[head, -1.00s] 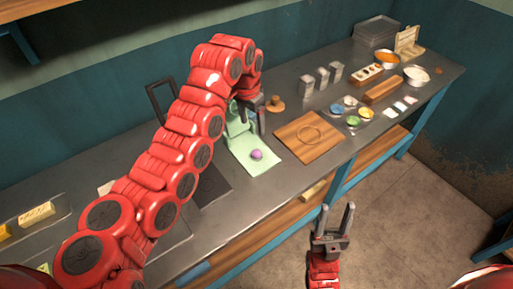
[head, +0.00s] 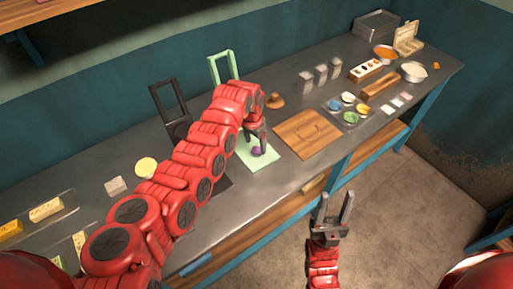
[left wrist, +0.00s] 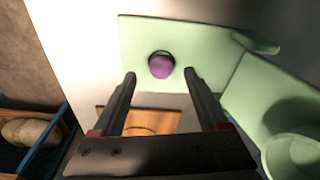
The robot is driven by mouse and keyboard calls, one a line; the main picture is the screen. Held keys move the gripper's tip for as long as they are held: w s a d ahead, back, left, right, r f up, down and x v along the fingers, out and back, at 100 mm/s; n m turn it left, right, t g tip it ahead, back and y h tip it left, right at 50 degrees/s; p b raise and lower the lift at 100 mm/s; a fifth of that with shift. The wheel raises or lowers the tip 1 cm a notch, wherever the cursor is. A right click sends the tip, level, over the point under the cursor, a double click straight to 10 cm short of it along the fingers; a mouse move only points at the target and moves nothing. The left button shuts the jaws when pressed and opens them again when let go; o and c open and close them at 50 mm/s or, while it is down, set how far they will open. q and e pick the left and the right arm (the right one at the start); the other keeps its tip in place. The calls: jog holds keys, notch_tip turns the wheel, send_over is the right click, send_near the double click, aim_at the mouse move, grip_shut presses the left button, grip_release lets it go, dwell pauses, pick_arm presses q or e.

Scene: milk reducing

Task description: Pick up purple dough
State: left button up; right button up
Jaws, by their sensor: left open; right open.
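The purple dough (head: 257,151) is a small round ball on the light green board (head: 258,163). In the left wrist view the dough (left wrist: 161,66) lies on the green board (left wrist: 135,45), ahead of the fingertips and between their lines. My left gripper (head: 258,147) is just over the dough, pointing down, with the arm hiding part of the board. In the left wrist view the left gripper (left wrist: 160,76) is open and empty. My right gripper (head: 333,199) is open and empty, in front of the table over the floor.
A wooden board (head: 308,135) lies right of the green board. A black frame (head: 170,105) and a green frame (head: 223,68) stand behind. Small bowls (head: 350,112), metal blocks (head: 320,73) and a wooden holder (head: 366,70) stand farther right. Yellow blocks (head: 45,210) lie at the left.

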aim_at(256, 147)
pick_arm(q)
jog(key=shift+w+d+f, duration=0.1)
jog(key=shift+w+f, duration=0.05)
jog(key=shift+f, duration=0.65)
jog(key=shift+w+d+f, duration=0.1)
jog(key=shift+w+f, duration=0.05)
jog(key=shift+f, duration=0.65)
jog(key=shift+a, duration=0.1)
grip_shut()
